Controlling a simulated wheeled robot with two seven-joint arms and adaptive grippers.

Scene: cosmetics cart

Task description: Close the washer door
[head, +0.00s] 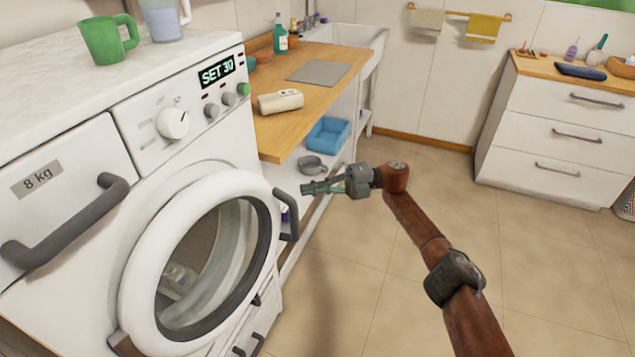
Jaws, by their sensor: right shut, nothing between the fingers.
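The washer (85,225) is white and fills the left of the head view. Its round door (135,270), a thick white ring around dark-edged glass, stands out from the front and looks ajar, with a hinge at its lower left. The dark door handle (293,220) is on the ring's right side. My right gripper (305,188) is shut and empty, pointing left, just right of and slightly above the handle; I see no clear contact. Pale items show dimly through the glass. My left gripper is not in view.
A green mug (107,40) and a clear jug (163,18) stand on the washer. A wooden counter (325,65) with a rolled towel (280,101) is behind, with a blue bin (328,134) below. White drawers (550,130) are at right. The tiled floor is open.

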